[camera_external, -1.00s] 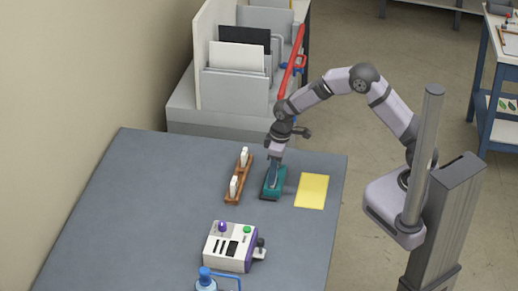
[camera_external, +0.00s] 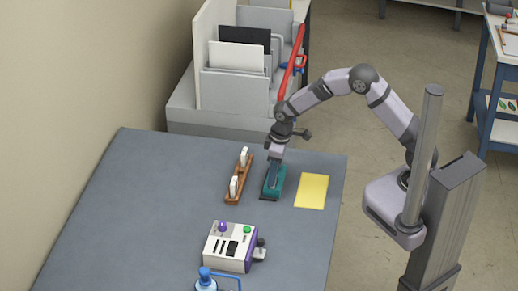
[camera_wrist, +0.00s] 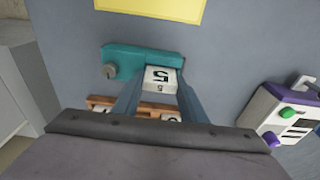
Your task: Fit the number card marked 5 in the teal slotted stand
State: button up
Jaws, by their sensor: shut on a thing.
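The number card marked 5 (camera_wrist: 161,79) is white with dark print and sits between my fingertips in the wrist view. My gripper (camera_wrist: 160,92) is shut on it. The teal slotted stand (camera_wrist: 125,61) lies right at the card; it also shows under my gripper (camera_external: 275,174) in the external view (camera_external: 268,194). The card is over or in the stand's right part in the wrist view; I cannot tell how deep it sits, as the slot is hidden.
A brown wooden rack (camera_external: 236,191) with white cards (camera_external: 234,187) stands left of the stand. A yellow sheet (camera_external: 311,191) lies to the right. A white and purple machine (camera_external: 231,247) and a blue-topped bottle (camera_external: 206,281) are nearer the front. The table's left part is clear.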

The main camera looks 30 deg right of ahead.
jog(key=o, duration=1.5)
jog(key=shift+c, duration=0.2)
jog(key=shift+r, duration=0.15)
jog(key=shift+r+p, duration=2.95)
jog(key=shift+r, duration=0.7)
